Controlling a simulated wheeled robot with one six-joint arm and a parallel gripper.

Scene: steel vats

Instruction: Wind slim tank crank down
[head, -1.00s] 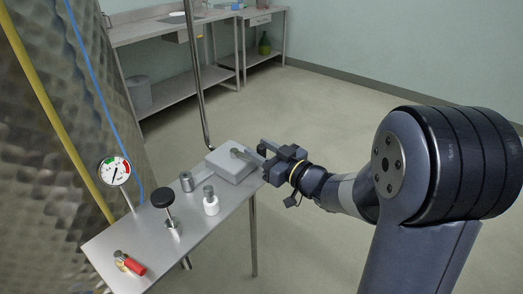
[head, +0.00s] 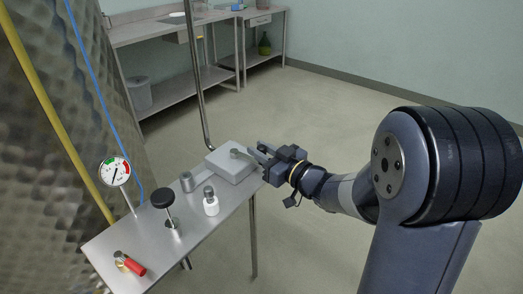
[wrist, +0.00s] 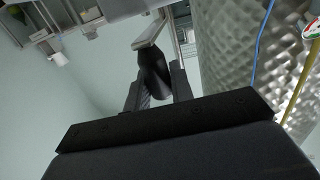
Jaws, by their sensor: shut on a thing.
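The crank (head: 243,153) is a short grey arm on a pale grey box (head: 228,166) at the far end of the steel shelf. In the wrist view the crank's flat arm (wrist: 151,32) ends in a dark knob (wrist: 153,75) between my fingers. My gripper (head: 262,155) is shut on that knob; it also shows in the wrist view (wrist: 155,90). In the head view the fingers largely hide the knob. A dimpled steel tank (head: 85,110) stands along the left; dimpled steel also shows in the wrist view (wrist: 240,50).
The shelf (head: 205,228) carries a dial gauge (head: 115,172), a black-topped knob (head: 163,199), a white bottle (head: 211,205), a small metal cylinder (head: 187,182) and a red-handled valve (head: 131,264). A steel pipe (head: 196,75) rises behind the box. Floor at right is clear.

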